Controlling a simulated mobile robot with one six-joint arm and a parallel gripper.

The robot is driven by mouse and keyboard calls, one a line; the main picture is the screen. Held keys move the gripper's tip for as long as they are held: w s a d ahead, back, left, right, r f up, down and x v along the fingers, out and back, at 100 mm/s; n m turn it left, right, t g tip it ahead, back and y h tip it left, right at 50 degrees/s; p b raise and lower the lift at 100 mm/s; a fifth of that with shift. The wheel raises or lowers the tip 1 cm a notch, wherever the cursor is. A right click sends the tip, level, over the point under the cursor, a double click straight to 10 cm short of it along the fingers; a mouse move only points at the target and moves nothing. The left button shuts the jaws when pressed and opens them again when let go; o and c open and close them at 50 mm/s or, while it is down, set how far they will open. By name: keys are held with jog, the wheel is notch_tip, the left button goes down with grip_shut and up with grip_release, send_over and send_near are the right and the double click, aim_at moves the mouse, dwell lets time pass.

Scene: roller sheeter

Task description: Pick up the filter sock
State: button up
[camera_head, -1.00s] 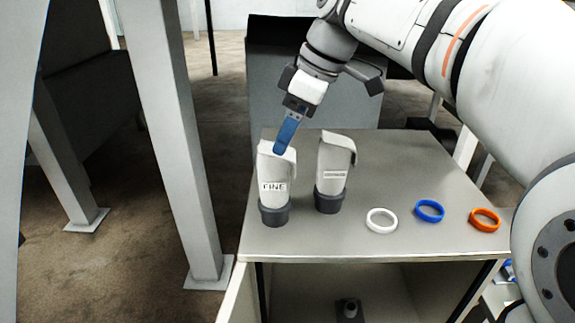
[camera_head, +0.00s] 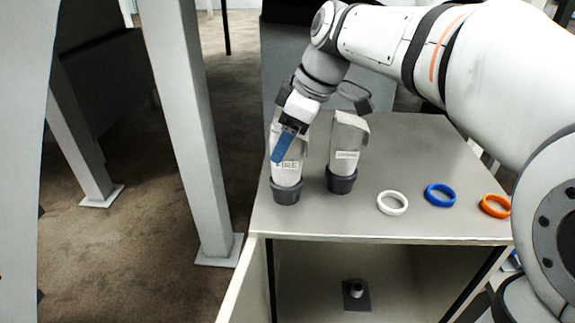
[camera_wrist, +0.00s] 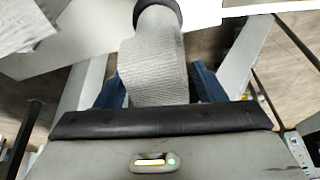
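Two pale grey filter socks with dark round collars stand upright on the table. The left sock (camera_head: 287,175) carries a label reading FINE, partly covered by a finger. The right sock (camera_head: 346,145) has a label too small to read. My gripper (camera_head: 284,146) is at the left sock, with a blue finger in front of its upper half. In the wrist view, this sock (camera_wrist: 156,65) lies between the two blue fingers of my gripper (camera_wrist: 160,85), one on each side. The fingers are spread wide; any contact with the cloth is hard to tell.
White (camera_head: 392,203), blue (camera_head: 440,195) and orange (camera_head: 495,206) rings lie along the front right of the grey table (camera_head: 430,150). An open compartment below holds a small dark fitting (camera_head: 356,293). A grey post (camera_head: 185,130) stands left of the table.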

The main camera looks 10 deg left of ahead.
jog(key=c, duration=1.3)
jog(key=shift+o, duration=0.2)
notch_tip(320, 180, up, 10)
jog(key=shift+r+p, duration=0.1)
jog(key=shift+p, duration=0.2)
dwell(0.3)
